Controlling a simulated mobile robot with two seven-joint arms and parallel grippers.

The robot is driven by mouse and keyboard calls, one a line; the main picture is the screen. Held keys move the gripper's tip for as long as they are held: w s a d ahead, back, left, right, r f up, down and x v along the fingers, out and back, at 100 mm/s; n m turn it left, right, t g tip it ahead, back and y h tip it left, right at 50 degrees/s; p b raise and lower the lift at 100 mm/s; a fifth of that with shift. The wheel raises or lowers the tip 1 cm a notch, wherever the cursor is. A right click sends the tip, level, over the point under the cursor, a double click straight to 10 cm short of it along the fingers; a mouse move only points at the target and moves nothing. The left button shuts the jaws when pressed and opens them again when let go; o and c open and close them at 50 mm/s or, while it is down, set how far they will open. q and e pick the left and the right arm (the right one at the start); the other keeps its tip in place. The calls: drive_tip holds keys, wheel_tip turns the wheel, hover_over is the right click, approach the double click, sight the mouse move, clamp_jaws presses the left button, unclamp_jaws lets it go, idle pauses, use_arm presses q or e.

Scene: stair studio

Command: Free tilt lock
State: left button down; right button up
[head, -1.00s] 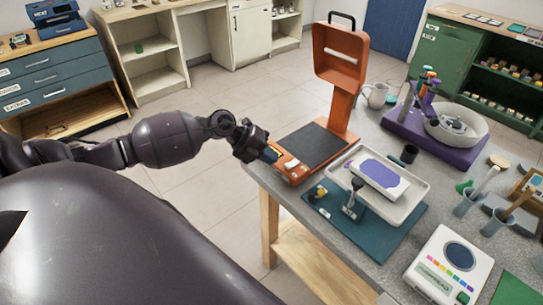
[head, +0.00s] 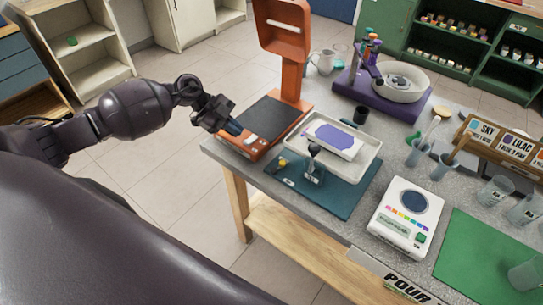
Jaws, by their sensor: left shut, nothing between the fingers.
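My left gripper (head: 236,127) is shut and empty at the front left of the orange press-like stand (head: 284,45), over or against its base; I cannot tell whether it touches. A small upright lever with a black knob (head: 314,150) stands on a teal board (head: 345,200), at the front of a pale tray (head: 367,165). A small yellow-and-black part (head: 283,163) is left of the lever. A white canvas with a purple patch (head: 336,137) lies in the tray. No part is clearly readable as the tilt lock. My right gripper is not in view.
A white scale (head: 402,215) and green mat (head: 488,260) are at the right front. A purple stand with a round bowl (head: 400,82) is at the back. Several clear cups are at the right. Open floor lies left of the table.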

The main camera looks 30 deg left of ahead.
use_arm(q)
drive_tip(key=n, duration=0.2)
drive_tip(key=s+n, duration=0.1)
drive_tip(key=shift+a+f+n+g, duration=0.1)
drive_tip(key=shift+f+n+g, duration=0.1)
drive_tip(key=shift+n+g, duration=0.2)
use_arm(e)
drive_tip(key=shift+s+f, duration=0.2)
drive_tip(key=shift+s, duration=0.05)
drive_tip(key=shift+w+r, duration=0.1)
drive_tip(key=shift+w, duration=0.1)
use_arm(q)
drive_tip(key=x, duration=1)
drive_tip(key=shift+w, duration=0.1)
drive_tip(key=d, duration=0.3)
drive_tip(key=shift+w+d+f, duration=0.1)
drive_tip(key=shift+w+f, duration=0.15)
drive_tip(key=shift+w, duration=0.1)
drive_tip(key=shift+w+d, duration=0.1)
drive_tip(key=shift+d, duration=0.2)
drive_tip(key=shift+f, duration=0.1)
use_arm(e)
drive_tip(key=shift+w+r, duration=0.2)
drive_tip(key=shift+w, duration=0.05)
